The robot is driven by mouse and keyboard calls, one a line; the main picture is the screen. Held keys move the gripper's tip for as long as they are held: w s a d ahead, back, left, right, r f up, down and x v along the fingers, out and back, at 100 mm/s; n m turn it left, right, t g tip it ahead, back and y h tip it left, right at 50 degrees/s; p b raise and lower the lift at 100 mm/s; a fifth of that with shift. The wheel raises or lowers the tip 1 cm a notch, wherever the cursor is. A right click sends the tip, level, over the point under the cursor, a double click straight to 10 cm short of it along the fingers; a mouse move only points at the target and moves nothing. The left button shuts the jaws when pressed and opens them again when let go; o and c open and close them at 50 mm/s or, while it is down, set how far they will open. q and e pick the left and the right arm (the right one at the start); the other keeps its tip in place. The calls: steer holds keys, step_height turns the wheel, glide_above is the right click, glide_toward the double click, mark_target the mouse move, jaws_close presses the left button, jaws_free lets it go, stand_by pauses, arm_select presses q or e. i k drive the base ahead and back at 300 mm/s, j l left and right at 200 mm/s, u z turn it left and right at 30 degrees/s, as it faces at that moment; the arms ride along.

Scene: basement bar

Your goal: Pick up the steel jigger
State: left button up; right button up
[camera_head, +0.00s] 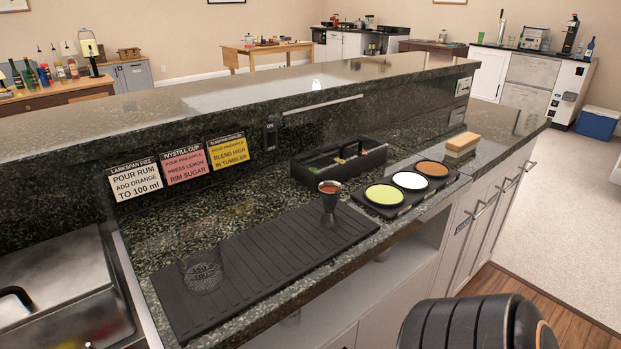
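The steel jigger (329,207) stands upright on the far right part of the black ribbed bar mat (262,262). It has an hourglass shape, and a brown-orange colour shows inside its upper cup. Neither of my grippers shows in this view, and nothing touches the jigger.
A clear glass (203,273) stands on the mat's left end. Right of the jigger is a black tray (398,206) with green, white and brown rounds. Behind are a black caddy (338,163) and recipe cards (184,165). A wooden block (462,144) and a sink (62,285) flank the counter.

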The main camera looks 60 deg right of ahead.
mark_target(329, 191)
steer(key=z, duration=1.9)
